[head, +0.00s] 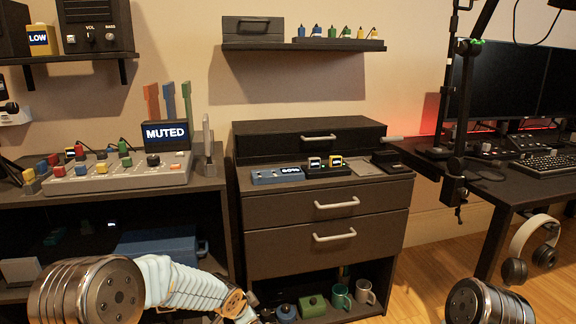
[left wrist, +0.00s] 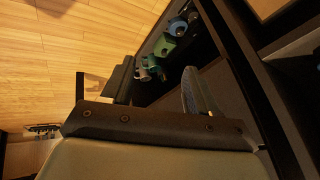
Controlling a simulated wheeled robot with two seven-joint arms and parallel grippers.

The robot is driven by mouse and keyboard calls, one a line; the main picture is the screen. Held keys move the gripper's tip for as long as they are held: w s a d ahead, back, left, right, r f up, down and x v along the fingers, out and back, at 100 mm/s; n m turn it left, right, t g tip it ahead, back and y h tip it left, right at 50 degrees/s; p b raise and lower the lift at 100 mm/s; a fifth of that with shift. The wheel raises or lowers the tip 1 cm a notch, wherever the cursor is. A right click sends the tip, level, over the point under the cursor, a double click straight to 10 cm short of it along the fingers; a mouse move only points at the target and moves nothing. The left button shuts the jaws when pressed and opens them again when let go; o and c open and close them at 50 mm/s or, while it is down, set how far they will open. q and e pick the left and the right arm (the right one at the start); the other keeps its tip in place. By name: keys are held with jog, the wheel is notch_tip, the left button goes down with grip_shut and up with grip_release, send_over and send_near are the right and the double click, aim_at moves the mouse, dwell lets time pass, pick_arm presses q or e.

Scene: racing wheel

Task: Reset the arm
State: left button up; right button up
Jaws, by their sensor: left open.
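My left arm (head: 190,285) comes in at the bottom left of the head view and reaches toward the front of the drawer cabinet. Its gripper is not clearly visible there. In the left wrist view my left gripper (left wrist: 142,88) is open, with its fingers apart and nothing seen between them. It is near the cabinet's lower open shelf, with the mugs and a green pot beyond the fingers. Of my right arm only a round metal joint (head: 490,303) shows at the bottom right; its gripper is out of view.
The drawer cabinet (head: 285,245) holds small devices on top and mugs (head: 340,296) and a green pot (head: 312,305) below. A mixing console (head: 120,172) is on the left desk. Headphones (head: 533,246) hang under the right desk. Wooden floor (head: 445,270) is clear between.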

pick_arm(q)
jog(key=s+f+n+g+h, duration=0.25)
jog(key=s+f+n, duration=0.45)
jog(key=s+f, duration=0.75)
jog(key=s+f+n+g, duration=0.1)
jog(key=s+f+n, duration=0.1)
jog(key=s, duration=0.6)
jog(key=s+a+f+n+g, duration=0.1)
jog(key=s+n, duration=0.3)
jog(key=s, duration=0.4)
jog(key=shift+a+f, duration=0.15)
jog(key=shift+f, duration=0.75)
jog(key=shift+g+y, duration=0.25)
